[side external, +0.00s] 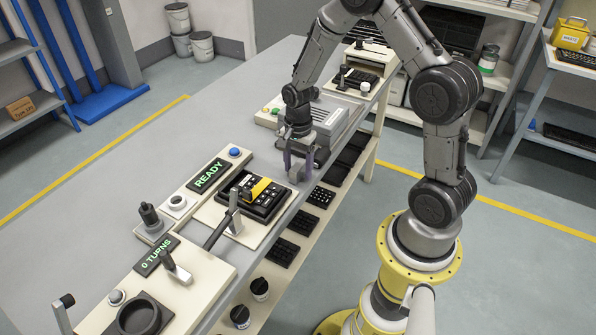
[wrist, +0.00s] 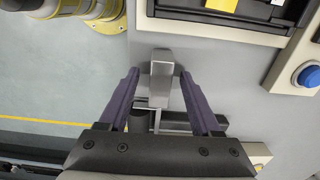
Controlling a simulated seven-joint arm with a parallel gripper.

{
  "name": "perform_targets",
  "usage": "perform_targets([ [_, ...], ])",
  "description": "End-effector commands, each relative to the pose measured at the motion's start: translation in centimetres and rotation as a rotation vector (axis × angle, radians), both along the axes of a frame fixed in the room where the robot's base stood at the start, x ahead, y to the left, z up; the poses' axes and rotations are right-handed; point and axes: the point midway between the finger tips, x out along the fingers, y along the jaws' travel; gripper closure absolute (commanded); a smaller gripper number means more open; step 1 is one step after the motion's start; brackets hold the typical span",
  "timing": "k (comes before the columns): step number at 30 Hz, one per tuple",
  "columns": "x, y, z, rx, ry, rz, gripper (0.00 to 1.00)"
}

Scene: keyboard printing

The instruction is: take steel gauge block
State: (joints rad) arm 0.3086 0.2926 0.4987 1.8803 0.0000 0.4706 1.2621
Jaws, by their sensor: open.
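The steel gauge block appears to be the small grey metal block (wrist: 161,84) between my fingertips in the wrist view, near the edge of the grey table. It also shows as a small grey piece (side external: 296,174) below my gripper in the side view. My gripper (wrist: 158,76) is open, with its purple fingers on either side of the block and visible gaps between. My gripper also shows in the side view (side external: 298,165), pointing down at the table edge.
A cream station with a black keyboard unit and yellow bar (side external: 256,188) stands left of my gripper. A READY display (side external: 209,176), a blue button (side external: 234,152) and levers are nearby. A grey-topped machine (side external: 335,115) stands behind. Black key trays (side external: 321,197) sit on the lower shelf.

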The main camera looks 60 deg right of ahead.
Motion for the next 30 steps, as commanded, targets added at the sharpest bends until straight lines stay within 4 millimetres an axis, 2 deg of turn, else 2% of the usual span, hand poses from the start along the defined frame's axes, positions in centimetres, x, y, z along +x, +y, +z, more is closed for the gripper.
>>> perform_targets([
  [6, 0.04, 0.00, -0.02, 0.000, -0.001, 0.000, 0.37],
  [15, 0.04, 0.00, 0.01, 0.000, -0.001, 0.000, 0.91],
  [17, 0.04, 0.00, 0.01, 0.000, -0.001, 0.000, 1.00],
  [30, 0.05, 0.00, 0.03, 0.000, -0.001, 0.000, 1.00],
])
